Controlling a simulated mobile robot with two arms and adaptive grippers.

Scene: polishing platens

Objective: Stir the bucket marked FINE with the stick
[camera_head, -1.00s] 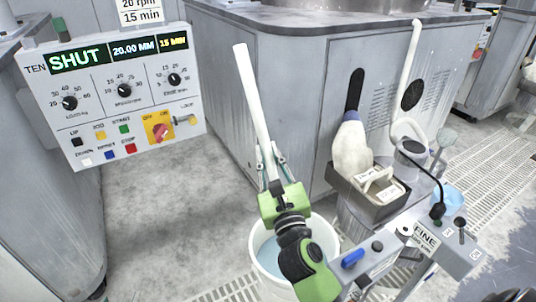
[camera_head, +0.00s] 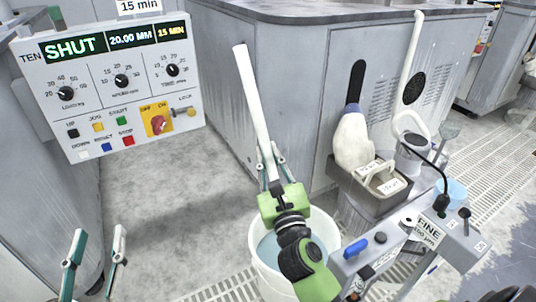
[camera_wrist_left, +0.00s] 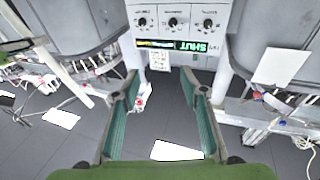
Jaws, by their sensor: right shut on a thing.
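My right gripper (camera_head: 270,158) is shut on a long white stick (camera_head: 250,90), which leans slightly left and rises well above the fingers. The stick's lower part is hidden by my gripper and wrist. Below is a white bucket (camera_head: 258,262) with bluish liquid, partly covered by my right arm. I cannot tell whether the stick reaches the liquid. A FINE label (camera_head: 428,231) is on the grey bar to the right, not visibly on the bucket. My left gripper (camera_head: 98,245) is at the bottom left, open and empty; its spread fingers show in the left wrist view (camera_wrist_left: 160,108).
A control panel (camera_head: 112,88) reading SHUT stands at the left. A grey machine cabinet (camera_head: 290,100) is behind the bucket. A grey box (camera_head: 370,190) and a light-blue container (camera_head: 456,192) are at the right. The floor left of the bucket is clear.

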